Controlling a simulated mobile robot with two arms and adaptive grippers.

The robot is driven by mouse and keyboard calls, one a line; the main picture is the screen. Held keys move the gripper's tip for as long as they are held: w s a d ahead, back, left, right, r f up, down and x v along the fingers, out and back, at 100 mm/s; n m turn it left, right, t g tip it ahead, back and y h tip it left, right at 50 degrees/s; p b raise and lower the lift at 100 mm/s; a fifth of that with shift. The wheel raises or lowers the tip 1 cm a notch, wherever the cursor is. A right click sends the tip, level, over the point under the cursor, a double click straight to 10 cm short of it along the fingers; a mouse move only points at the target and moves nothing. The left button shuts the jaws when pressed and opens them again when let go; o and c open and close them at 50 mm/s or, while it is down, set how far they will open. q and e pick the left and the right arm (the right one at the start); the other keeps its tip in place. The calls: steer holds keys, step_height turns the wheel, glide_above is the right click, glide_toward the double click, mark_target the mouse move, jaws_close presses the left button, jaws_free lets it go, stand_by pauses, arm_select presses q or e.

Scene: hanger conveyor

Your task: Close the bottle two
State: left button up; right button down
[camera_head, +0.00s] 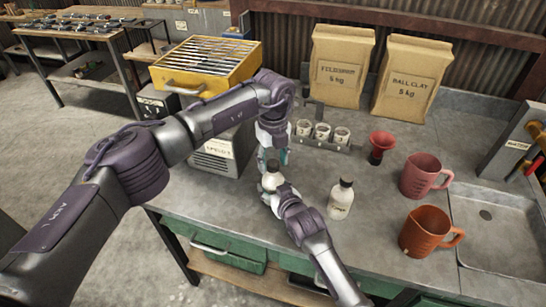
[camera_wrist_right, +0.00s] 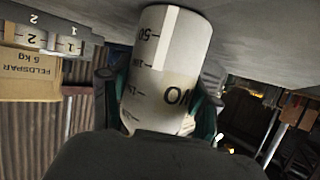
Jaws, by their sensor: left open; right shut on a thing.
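A white bottle (camera_head: 271,181) stands upright on the bench in the head view. My right gripper (camera_head: 272,190) is shut around it. In the right wrist view, which is upside down, the held bottle (camera_wrist_right: 165,70) shows scale marks and part of a word, apparently "TWO". My left gripper (camera_head: 272,157) is open, pointing down just above this bottle; whether it touches the top cannot be told. The bottle's mouth and any cap on it are hidden. A second white bottle (camera_head: 341,200) with a black cap stands on the bench to the right.
A rack (camera_head: 315,143) with 3 white numbered cups stands behind. A red funnel (camera_head: 381,146), a pink mug (camera_head: 424,176) and an orange mug (camera_head: 426,232) stand right, before the sink (camera_head: 500,235).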

arm_select(q)
jaws_close()
steer(key=m, duration=2.1)
steer(key=shift+o, duration=0.8)
jaws_free()
steer(key=shift+r, duration=0.1)
step_height(320, 180, up, 12)
